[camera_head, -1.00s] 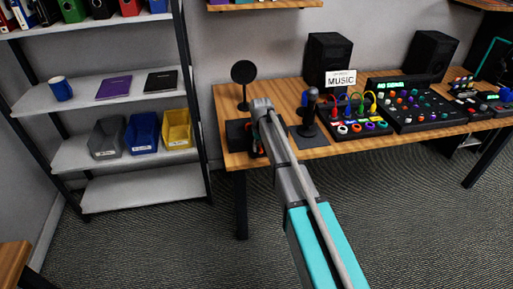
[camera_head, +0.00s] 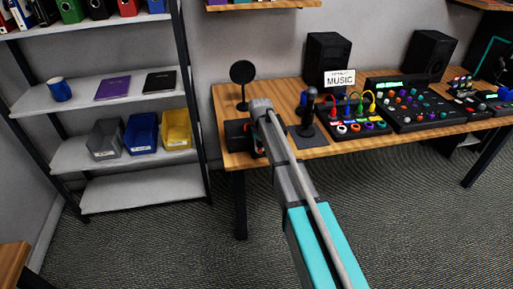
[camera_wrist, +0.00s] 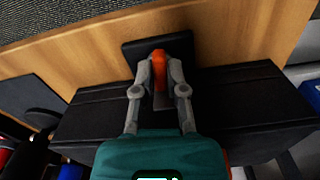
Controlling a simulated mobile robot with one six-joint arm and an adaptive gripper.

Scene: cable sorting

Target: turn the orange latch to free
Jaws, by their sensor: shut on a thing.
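The orange latch (camera_wrist: 160,58) is in the wrist view, near the top middle, on a black box (camera_wrist: 85,115) at the wooden table's edge. My gripper (camera_wrist: 160,65) has its two grey fingers closed around the sides of the latch. In the head view my gripper (camera_head: 260,146) is at the left end of the table, mostly hidden behind my arm. Only a small bit of orange shows there beside the black box (camera_head: 237,135).
A black round-headed stand (camera_head: 242,75) is behind the box. A joystick (camera_head: 308,110) and a mixer with coloured knobs (camera_head: 360,126) stand to the right. A shelf with bins (camera_head: 142,132) is at the left.

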